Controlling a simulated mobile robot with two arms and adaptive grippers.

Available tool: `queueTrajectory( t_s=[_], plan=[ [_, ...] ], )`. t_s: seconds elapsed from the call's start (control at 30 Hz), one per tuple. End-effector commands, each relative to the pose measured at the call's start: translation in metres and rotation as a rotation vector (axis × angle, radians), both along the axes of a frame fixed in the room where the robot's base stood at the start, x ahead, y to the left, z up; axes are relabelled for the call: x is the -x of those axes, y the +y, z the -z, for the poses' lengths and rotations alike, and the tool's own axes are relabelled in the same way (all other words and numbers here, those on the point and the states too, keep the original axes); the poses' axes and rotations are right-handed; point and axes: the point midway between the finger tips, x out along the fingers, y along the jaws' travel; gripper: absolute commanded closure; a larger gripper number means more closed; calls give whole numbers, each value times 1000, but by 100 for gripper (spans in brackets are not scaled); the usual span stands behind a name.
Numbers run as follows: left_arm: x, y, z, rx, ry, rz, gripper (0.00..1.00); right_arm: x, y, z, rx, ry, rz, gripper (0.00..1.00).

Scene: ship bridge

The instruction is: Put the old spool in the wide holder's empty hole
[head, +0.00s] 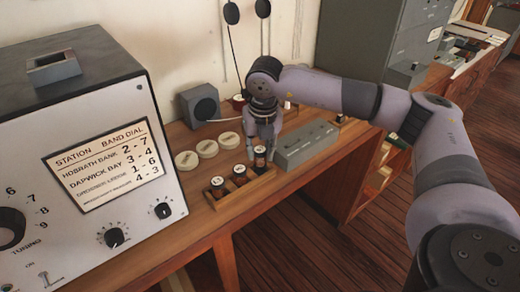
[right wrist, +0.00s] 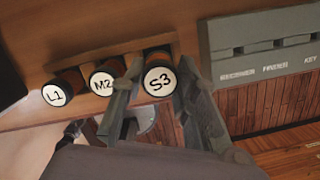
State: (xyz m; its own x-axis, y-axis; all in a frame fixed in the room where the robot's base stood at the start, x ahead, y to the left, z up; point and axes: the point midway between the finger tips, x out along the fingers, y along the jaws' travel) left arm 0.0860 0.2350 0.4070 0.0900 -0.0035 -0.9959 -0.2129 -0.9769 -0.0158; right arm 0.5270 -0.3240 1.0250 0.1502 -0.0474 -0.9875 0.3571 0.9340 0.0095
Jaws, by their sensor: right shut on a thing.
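My right gripper (head: 262,143) is shut on a dark spool with a white cap marked S3 (right wrist: 160,81); the same spool shows in the head view (head: 260,160). It is upright at the right end of a long wooden holder (head: 245,193). Its cap sits slightly higher than its neighbours' caps; I cannot tell how deep its lower end sits. Two other capped spools stand in this holder, L1 (right wrist: 58,94) and M2 (right wrist: 102,82). The gripper fingers (right wrist: 160,100) are on both sides of S3. No label names a spool as old. My left gripper is not in view.
A grey box with labelled slots (head: 305,145) stands close right of the holder. Several round cream discs (head: 207,148) lie behind it. A grey speaker (head: 200,104) is at the wall. A large radio cabinet (head: 90,150) fills the left. The desk's front edge is near.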

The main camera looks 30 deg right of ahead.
Motion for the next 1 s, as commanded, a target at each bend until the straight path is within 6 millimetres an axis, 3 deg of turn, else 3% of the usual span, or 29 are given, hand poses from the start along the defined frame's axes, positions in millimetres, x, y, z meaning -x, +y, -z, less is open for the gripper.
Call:
queueTrajectory(
  t_s=[1.0],
  plan=[
    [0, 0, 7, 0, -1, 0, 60, 0, 0, 3, -1, -6, 3, 100]
  ],
)
